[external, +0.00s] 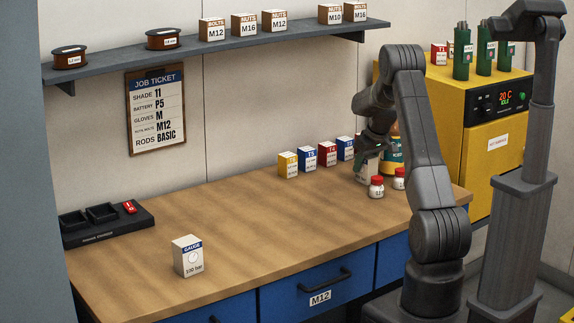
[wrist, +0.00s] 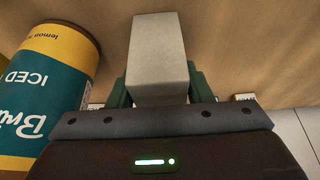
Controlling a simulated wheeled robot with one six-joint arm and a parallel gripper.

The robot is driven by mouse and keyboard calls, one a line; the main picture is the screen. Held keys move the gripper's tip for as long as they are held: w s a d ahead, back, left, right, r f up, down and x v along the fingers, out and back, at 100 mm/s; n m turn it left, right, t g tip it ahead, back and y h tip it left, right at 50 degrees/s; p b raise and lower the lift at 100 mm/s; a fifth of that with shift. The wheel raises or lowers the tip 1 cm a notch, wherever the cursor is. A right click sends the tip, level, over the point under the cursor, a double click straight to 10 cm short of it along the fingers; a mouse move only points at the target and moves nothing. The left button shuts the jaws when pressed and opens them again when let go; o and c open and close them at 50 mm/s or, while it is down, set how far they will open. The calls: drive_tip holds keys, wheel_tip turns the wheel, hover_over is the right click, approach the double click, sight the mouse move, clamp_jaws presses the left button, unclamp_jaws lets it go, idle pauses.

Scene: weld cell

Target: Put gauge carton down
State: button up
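A white carton with a blue GAUGE band and "100 bar" (external: 188,257) stands upright on the front left of the wooden bench (external: 230,215). My gripper (external: 368,155) is far from it, at the bench's right rear. In the wrist view my gripper (wrist: 160,90) has its green fingers on both sides of a pale grey carton (wrist: 158,45), apparently closed on it. This pale carton (external: 366,174) also shows below the gripper in the external view, low at the bench. Its label is not readable, and I cannot tell whether it touches the bench top.
A teal and yellow iced drink can (wrist: 45,90) stands close beside the held carton. Red-capped jars (external: 376,187) stand just in front. Small coloured cartons (external: 307,156) line the wall to the left. The bench middle is clear; a black charger (external: 107,223) sits far left.

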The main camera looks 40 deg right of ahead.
drive_tip(key=shift+o, duration=1.3)
drive_tip(key=shift+r, duration=0.15)
drive_tip(key=b+v, duration=0.1)
drive_tip(key=v, duration=1.1)
drive_tip(key=shift+b, duration=0.4)
drive_tip(key=p+x, duration=0.1)
drive_tip(key=x, duration=1.2)
drive_tip(key=shift+s, duration=0.15)
drive_tip(key=shift+r, duration=1.95)
drive_tip(key=shift+f, duration=0.1)
